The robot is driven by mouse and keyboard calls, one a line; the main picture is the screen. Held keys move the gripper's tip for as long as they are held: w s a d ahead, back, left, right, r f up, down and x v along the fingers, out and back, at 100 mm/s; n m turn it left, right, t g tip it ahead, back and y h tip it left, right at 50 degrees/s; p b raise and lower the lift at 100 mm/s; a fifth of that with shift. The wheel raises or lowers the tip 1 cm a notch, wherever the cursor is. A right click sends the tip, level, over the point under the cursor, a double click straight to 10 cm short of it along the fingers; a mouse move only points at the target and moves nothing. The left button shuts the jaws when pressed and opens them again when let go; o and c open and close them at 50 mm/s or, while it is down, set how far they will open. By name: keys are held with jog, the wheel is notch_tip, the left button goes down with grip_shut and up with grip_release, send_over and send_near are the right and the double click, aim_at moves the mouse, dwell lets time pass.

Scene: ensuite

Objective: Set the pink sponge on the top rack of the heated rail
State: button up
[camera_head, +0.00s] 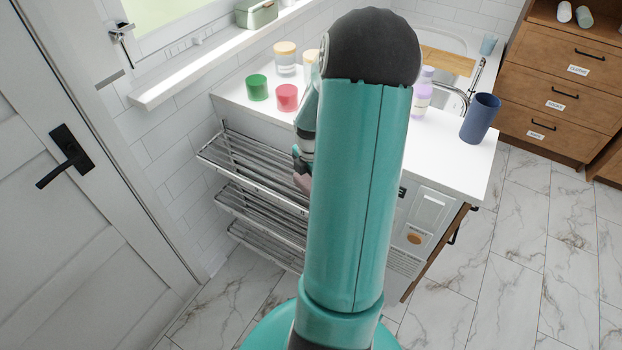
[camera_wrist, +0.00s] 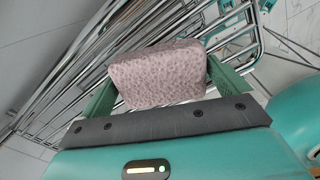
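The pink sponge (camera_wrist: 158,75) is a speckled, pale pink block between the two green fingers of my gripper (camera_wrist: 160,82) in the wrist view. The fingers press against its two sides. Behind it in that view are the chrome bars of the heated rail (camera_wrist: 240,22). In the head view the rail has several tiers, with its top rack (camera_head: 250,168) just below the counter's left end. My arm covers most of my gripper there; a small pink patch of the sponge (camera_head: 302,182) shows beside the arm, in front of the top rack's right part. Contact between sponge and rack cannot be told.
The white counter (camera_head: 452,150) holds a green jar (camera_head: 257,88), a pink jar (camera_head: 287,97), a purple bottle (camera_head: 422,92) and a blue cup (camera_head: 480,118). A door (camera_head: 80,220) stands at left. Wooden drawers (camera_head: 555,90) stand at right. The tiled floor at right is clear.

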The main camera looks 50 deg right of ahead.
notch_tip(320, 180, up, 12)
jog(key=w+a+r+m+h, duration=0.1)
jog(key=w+a+r+m, duration=0.25)
jog(key=a+r, duration=0.45)
jog(key=s+a+r+m+t, duration=0.2)
jog(key=a+m, duration=0.1)
jog(key=a, duration=0.6)
jog(key=s+a+r+m+t, duration=0.1)
jog(key=s+a+r+m, duration=0.1)
jog(key=a, duration=0.7)
jog(key=s+a+r+m+t+y, duration=0.1)
jog(key=s+a+r+m+t, duration=0.1)
jog(key=a+m, duration=0.4)
jog(key=a+r, duration=0.1)
jog(key=a, duration=0.3)
jog(key=shift+s+r+t, duration=0.15)
jog(key=shift+t, duration=0.15)
jog(key=shift+c, duration=0.2)
